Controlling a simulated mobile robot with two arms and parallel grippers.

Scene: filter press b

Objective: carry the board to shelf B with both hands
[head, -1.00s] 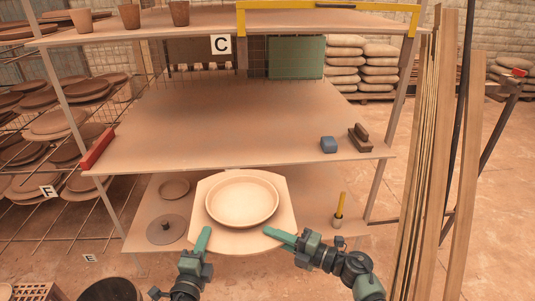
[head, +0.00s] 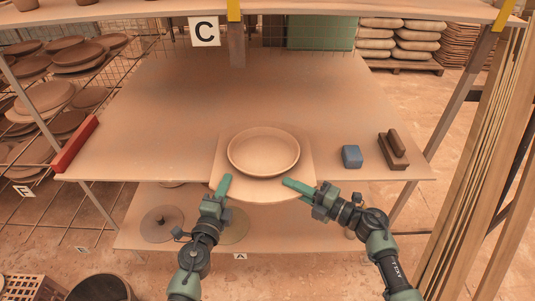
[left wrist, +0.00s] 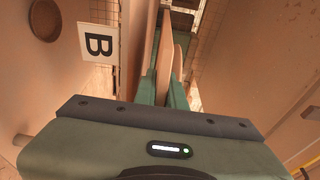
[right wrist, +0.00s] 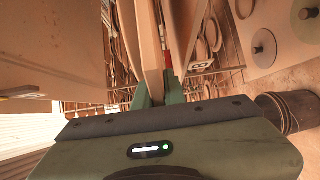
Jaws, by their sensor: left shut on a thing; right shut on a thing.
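The pale board (head: 262,194), rounded at its near edge, carries a wide tan dish (head: 264,150). It is held roughly level across the front edge of the middle shelf (head: 165,165), its far part over the shelf and its near part sticking out. My left gripper (head: 224,186) is shut on its near left edge, and my right gripper (head: 297,186) on its near right edge. A B sign (left wrist: 98,45) shows in the left wrist view beside the board. I cannot tell whether the board touches the shelf.
A blue block (head: 351,157) and a brown-handled tool (head: 393,150) lie right of the board, a red bar (head: 75,146) at the far left. The shelf's middle and back are clear. A C sign (head: 205,31) hangs above. Tall planks (head: 470,180) stand at the right.

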